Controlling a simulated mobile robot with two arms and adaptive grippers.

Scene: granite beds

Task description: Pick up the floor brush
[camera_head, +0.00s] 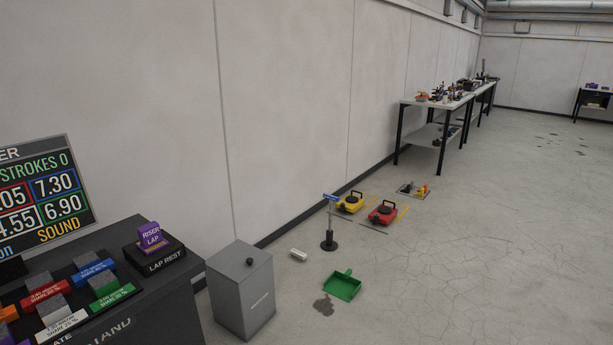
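A small whitish block (298,254) lies on the floor near the wall, right of the grey cabinet. It may be the floor brush, but it is too small to tell. A green dustpan (342,286) lies flat on the floor in front of it, to the right. Neither of my grippers is in view.
A grey box cabinet (240,290) stands beside the dark stand with labelled blocks (150,300) at left. A thin post (329,240), a yellow unit (350,203) and a red unit (383,213) stand beyond the dustpan. The right floor is open.

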